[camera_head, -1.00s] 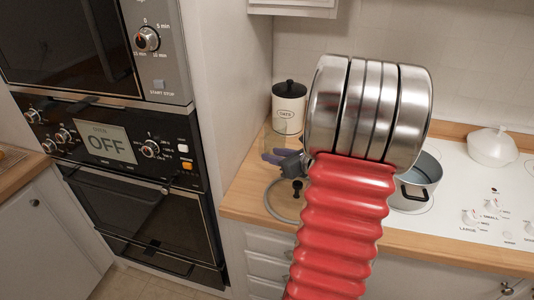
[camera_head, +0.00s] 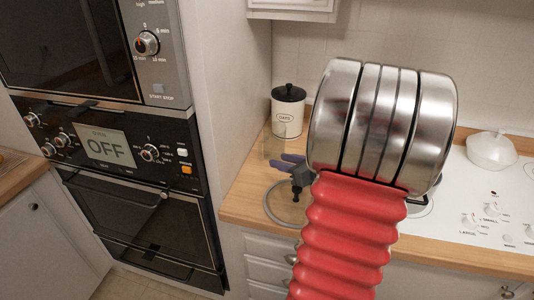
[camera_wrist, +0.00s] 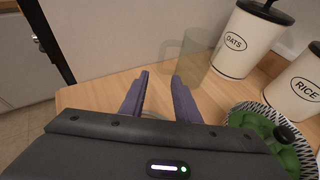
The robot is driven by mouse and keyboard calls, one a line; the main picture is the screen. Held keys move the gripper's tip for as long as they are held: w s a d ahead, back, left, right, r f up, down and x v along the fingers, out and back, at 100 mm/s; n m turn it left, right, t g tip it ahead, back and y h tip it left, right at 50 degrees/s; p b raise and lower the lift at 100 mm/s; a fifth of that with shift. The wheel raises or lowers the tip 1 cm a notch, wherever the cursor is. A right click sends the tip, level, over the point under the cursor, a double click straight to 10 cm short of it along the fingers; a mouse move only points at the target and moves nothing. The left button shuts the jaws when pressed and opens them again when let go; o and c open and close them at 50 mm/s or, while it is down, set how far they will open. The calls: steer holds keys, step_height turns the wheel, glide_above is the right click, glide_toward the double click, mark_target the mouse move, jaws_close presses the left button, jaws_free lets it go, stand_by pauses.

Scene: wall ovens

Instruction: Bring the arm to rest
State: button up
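My arm rises in front of the counter in the head view, with a red ribbed sleeve and shiny metal end. My gripper (camera_head: 284,160) shows only in part at the left of that metal end, over the counter; the rest is hidden behind my arm. In the wrist view, my gripper's two purple fingers (camera_wrist: 161,78) stand apart with nothing between them. A clear glass (camera_wrist: 204,57) stands on the counter just beyond and right of the fingertips.
A glass lid (camera_head: 272,214) lies on the wooden counter (camera_head: 243,198) below the gripper. An oats canister (camera_head: 288,113) stands behind. In the wrist view, a rice canister (camera_wrist: 299,88) and a patterned bowl of green items (camera_wrist: 240,107) are at right. Wall ovens (camera_head: 115,150) stand left.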

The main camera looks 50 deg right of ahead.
stand_by(0.4)
steer(key=s+a+f+n+g+y, duration=0.1)
steer(key=a+n, duration=0.1)
steer(key=a+f+n+y, duration=0.1)
steer(key=a+n, duration=0.1)
steer(key=s+a+f+n+g+y, duration=0.1)
steer(key=a+f+n, duration=0.1)
steer(key=a+n, duration=0.1)
steer(key=shift+s+g, duration=0.3)
steer(key=shift+s, duration=0.05)
steer(key=s+a+n+g+y, duration=0.25)
steer(key=a+n+g, duration=0.25)
steer(key=a+n, duration=0.8)
steer(key=s+a+r+n+h, duration=0.2)
steer(key=a+r+n, duration=0.3)
steer(key=a+n, duration=0.3)
steer(key=s+a+r+n+h, duration=0.1)
steer(key=a+r+n+h, duration=0.1)
steer(key=a+r+n, duration=0.4)
steer(key=a+n, duration=0.3)
steer(key=a, duration=0.2)
steer(key=shift+s+a+r, duration=0.25)
steer(key=shift+s+a, duration=0.1)
steer(key=shift+s, duration=0.05)
